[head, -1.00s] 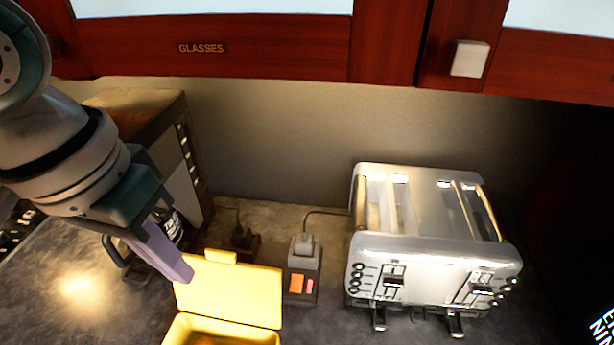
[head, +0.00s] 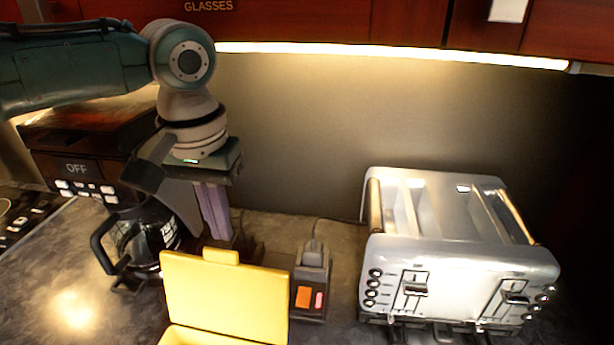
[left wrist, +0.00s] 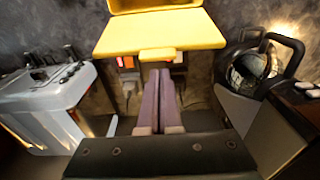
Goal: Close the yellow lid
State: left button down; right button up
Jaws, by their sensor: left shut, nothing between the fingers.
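The yellow lid (head: 224,294) stands raised, roughly upright, at the back of a yellow box (head: 190,337) low in the head view. The lid also shows in the left wrist view (left wrist: 160,34), with its tab toward my fingers. My left gripper (head: 222,236) points down behind the lid, near the wall side. Its purple fingers are shut and empty; in the left wrist view (left wrist: 165,75) their tips appear close to the lid's tab. I cannot tell whether they touch it. Most of the box's inside is hidden. My right gripper is not in view.
A silver toaster (head: 455,275) stands to the right. A power strip with an orange switch (head: 302,297) lies between it and the lid. A coffee maker with a glass pot (head: 140,240) stands to the left. A wooden cabinet (head: 300,20) hangs above; the counter front left (head: 60,290) is clear.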

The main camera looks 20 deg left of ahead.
pick_arm(q)
jog(key=shift+f, duration=0.9)
